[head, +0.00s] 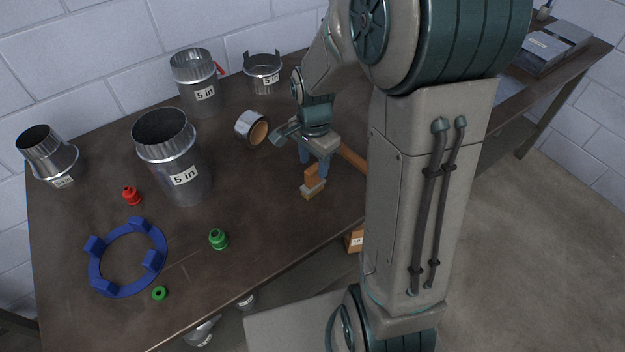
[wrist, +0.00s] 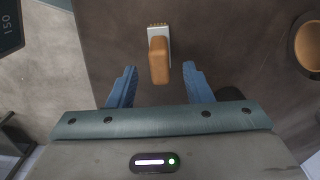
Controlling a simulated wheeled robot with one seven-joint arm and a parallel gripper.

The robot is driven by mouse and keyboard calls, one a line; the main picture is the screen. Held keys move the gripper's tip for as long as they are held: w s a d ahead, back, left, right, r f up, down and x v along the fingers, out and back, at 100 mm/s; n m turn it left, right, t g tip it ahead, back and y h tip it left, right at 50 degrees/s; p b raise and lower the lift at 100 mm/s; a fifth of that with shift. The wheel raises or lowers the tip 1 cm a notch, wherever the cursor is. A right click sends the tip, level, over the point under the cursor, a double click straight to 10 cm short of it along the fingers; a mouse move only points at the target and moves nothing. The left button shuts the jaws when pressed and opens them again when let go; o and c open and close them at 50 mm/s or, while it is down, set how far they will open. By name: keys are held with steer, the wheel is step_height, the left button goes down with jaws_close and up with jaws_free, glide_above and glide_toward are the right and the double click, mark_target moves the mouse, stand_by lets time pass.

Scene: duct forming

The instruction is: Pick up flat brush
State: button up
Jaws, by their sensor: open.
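The flat brush (head: 313,189) lies on the dark table near its front edge, with an orange-brown wooden handle and a pale bristle end. In the wrist view the brush (wrist: 159,58) is upper centre, its bristle end pointing away from my gripper. My gripper (head: 313,164) is open above the brush, its blue fingers pointing down. In the wrist view my gripper (wrist: 159,76) has one finger on each side of the handle's near end, with gaps on both sides. Whether the fingertips are down at handle height is unclear.
A silver tape roll (head: 251,128) lies left of my gripper. A brown wooden bar (head: 352,158) is close on its right, partly behind my arm. Metal duct pieces (head: 180,170), a blue ring (head: 122,284) and a green plug (head: 218,239) stand farther left. Bare table lies between.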

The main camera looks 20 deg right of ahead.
mark_target(313, 168)
steer(key=shift+f+p, duration=0.4)
steer(key=shift+f, duration=1.95)
steer(key=shift+c, duration=0.3)
jaws_close()
